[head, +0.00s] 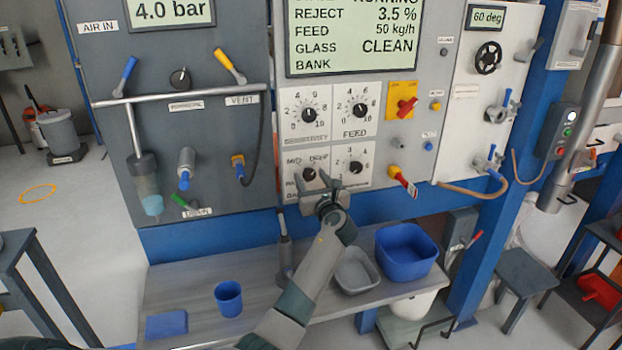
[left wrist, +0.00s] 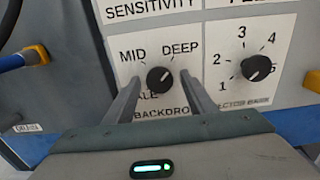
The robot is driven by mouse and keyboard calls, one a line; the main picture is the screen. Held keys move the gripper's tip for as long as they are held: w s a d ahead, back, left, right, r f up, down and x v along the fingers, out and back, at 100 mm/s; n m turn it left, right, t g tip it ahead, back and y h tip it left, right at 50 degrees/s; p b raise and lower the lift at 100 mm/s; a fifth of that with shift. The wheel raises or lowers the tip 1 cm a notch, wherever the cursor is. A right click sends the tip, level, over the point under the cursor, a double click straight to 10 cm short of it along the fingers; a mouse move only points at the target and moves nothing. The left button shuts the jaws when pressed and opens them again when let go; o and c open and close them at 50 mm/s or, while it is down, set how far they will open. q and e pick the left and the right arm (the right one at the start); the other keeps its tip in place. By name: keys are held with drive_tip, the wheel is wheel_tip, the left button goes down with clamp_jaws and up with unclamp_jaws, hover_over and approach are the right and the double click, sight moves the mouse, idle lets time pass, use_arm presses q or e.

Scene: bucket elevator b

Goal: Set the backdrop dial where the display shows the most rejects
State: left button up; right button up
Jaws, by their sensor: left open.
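The backdrop dial (left wrist: 160,80) is a small black knob on a white plate lettered PALE (partly hidden), MID and DEEP. Its pale mark seems to point up and right, toward DEEP. In the head view the dial (head: 309,174) sits low on the panel. My left gripper (head: 322,183) is open in front of it, one finger on each side of the knob in the left wrist view; contact cannot be told. The display (head: 352,40) reads REJECT 3.5 %, FEED 50 kg/h, GLASS CLEAN; its top line is cut off. My right gripper is out of view.
A numbered selector knob (left wrist: 256,68) sits close right of the dial. Sensitivity (head: 309,115) and feed (head: 360,110) knobs are above. The shelf below holds a blue cup (head: 228,298), a grey tub (head: 357,272) and a blue tub (head: 405,252).

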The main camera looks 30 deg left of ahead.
use_arm(q)
drive_tip(key=c, duration=1)
drive_tip(key=shift+c, duration=0.2)
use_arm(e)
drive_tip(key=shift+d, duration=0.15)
